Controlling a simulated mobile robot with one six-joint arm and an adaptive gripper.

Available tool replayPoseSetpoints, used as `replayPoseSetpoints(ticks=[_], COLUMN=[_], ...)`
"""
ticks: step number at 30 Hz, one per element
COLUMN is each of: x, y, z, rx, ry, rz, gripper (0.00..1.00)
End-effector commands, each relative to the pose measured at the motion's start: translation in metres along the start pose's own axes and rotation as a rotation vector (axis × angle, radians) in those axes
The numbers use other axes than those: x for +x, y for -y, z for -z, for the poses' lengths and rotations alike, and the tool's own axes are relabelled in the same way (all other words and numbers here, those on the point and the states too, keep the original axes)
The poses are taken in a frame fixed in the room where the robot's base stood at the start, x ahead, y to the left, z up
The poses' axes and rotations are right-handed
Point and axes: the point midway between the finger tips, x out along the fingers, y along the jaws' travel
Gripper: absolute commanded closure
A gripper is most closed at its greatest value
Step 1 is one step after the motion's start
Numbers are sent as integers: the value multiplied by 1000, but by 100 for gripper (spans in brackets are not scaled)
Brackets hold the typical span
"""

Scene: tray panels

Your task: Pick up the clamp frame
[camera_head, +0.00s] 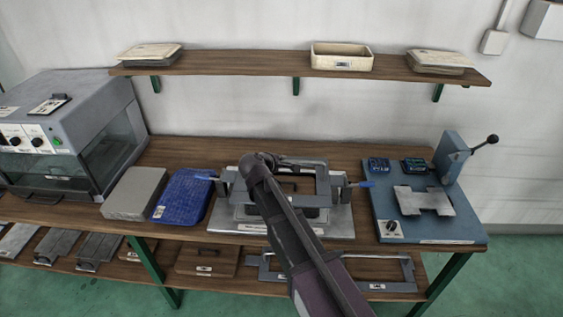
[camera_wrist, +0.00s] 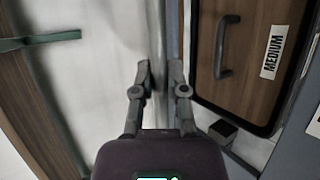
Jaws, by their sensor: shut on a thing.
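The clamp frame (camera_head: 323,187) is a dark grey rectangular frame at the fixture in the middle of the bench. My arm crosses in front of it and hides its left part. My gripper (camera_wrist: 161,70) shows in the wrist view with its two fingers close together on a thin grey bar of the frame (camera_wrist: 173,35). In the head view the fingertips are hidden behind my arm. Beside the bar in the wrist view lies a wooden block (camera_wrist: 255,45) with a dark handle and a "MEDIUM" label. I cannot tell whether the frame is clear of the fixture.
The fixture's pale base (camera_head: 335,226) has blue-tipped levers at both sides. A blue tray panel (camera_head: 182,197) and a grey slab (camera_head: 135,194) lie to the left. A blue press station (camera_head: 440,225) stands to the right. A wall shelf (camera_head: 250,64) runs above.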

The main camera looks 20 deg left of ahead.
Motion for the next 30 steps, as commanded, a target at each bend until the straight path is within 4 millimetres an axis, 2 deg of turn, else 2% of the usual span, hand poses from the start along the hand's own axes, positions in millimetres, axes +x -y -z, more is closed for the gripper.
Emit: replayPoseSetpoints(ticks=[1,12,21,30], x=[-6,-26,-34,-35], y=[-10,-42,-54,-56], z=[-3,-11,-14,-14], rx=[0,0,0,0], ry=[0,0,0,0], rz=[-1,-1,-1,-1], gripper=[100,100,100,100])
